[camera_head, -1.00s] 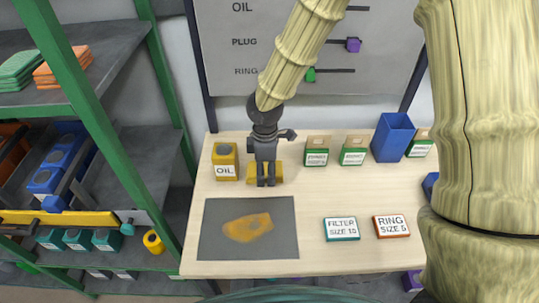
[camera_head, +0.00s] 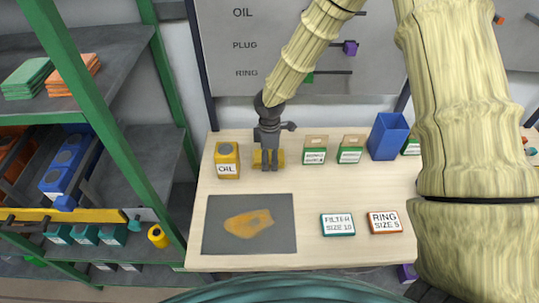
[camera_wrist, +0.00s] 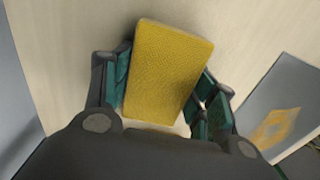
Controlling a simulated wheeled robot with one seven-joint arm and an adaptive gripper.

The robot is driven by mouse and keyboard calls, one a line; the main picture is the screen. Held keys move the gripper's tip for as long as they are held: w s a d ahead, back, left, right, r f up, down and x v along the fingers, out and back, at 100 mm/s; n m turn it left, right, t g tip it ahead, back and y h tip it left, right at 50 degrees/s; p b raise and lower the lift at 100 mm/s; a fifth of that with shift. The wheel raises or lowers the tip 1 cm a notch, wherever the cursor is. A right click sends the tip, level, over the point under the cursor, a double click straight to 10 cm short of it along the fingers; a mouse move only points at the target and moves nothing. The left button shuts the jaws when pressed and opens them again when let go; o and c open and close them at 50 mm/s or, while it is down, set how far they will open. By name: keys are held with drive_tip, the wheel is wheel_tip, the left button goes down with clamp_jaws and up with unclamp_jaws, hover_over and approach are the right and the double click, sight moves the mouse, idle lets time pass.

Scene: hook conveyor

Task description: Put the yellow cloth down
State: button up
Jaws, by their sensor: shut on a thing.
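The yellow cloth is a flat, folded rectangular pad; in the wrist view (camera_wrist: 165,72) it sits between the fingers. My gripper (camera_wrist: 160,88) is shut on it, with teal finger pads on both sides. In the head view my gripper (camera_head: 269,165) points down at the back left of the table, and the cloth (camera_head: 280,157) shows on both sides of the dark fingers. I cannot tell whether the cloth touches the table. A dark grey mat (camera_head: 215,240) with an orange-brown stain (camera_head: 248,223) lies nearer the front, clear of my gripper.
A yellow oil can (camera_head: 227,160) stands just left of my gripper. Green-labelled boxes (camera_head: 315,152) and a blue bin (camera_head: 388,137) stand to the right at the back. The table's middle is bare.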

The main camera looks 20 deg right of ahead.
sight(270, 155)
drive_tip(key=shift+s+f, duration=0.15)
drive_tip(key=shift+f, duration=0.3)
drive_tip(key=shift+s+f+b, duration=0.25)
drive_tip(key=shift+b, duration=0.05)
drive_tip(key=shift+c, duration=0.2)
drive_tip(key=o, duration=1.1)
drive_tip(key=shift+o, duration=0.9)
drive_tip(key=shift+f, duration=0.15)
drive_tip(key=shift+w+f, duration=0.1)
drive_tip(key=shift+w, duration=0.1)
drive_tip(key=shift+w+r, duration=0.15)
drive_tip(key=shift+r, duration=0.15)
drive_tip(key=shift+r+p, duration=0.3)
drive_tip(key=shift+r, duration=0.25)
wheel_tip(270, 155, up, 12)
drive_tip(key=b, duration=0.2)
